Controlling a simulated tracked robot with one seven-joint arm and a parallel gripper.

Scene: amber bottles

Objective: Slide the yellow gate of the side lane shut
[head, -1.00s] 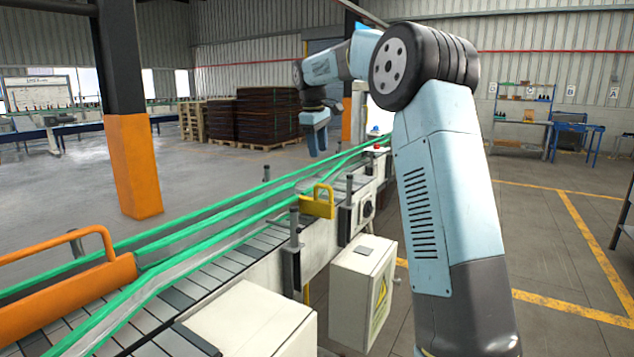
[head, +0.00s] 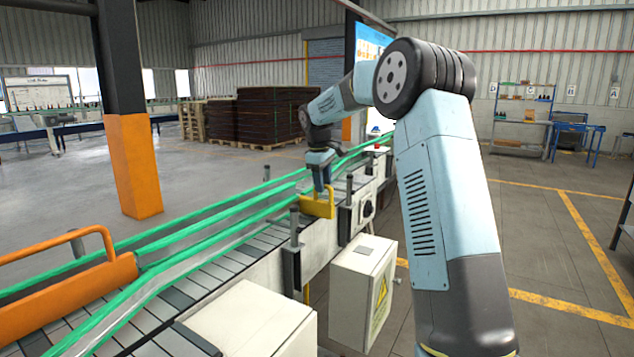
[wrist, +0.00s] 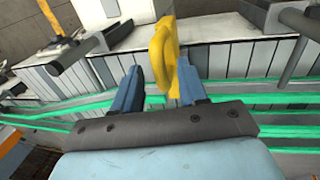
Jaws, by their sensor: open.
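The yellow gate (head: 318,206) is a small plate with a loop handle, set at the side of the conveyor between two dark posts. My gripper (head: 324,190) is right above it, pointing down at the handle. In the wrist view the yellow handle (wrist: 163,52) stands up between my two blue fingers, and my gripper (wrist: 160,85) is open around it. In the head view my fingers partly hide the handle.
Green guide rails (head: 215,222) run along the slatted conveyor (head: 225,262). An orange gate with a handle (head: 70,290) stands at the left. A white box (head: 362,285) hangs on the conveyor's near side. A dark post (head: 295,228) stands close to the yellow gate.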

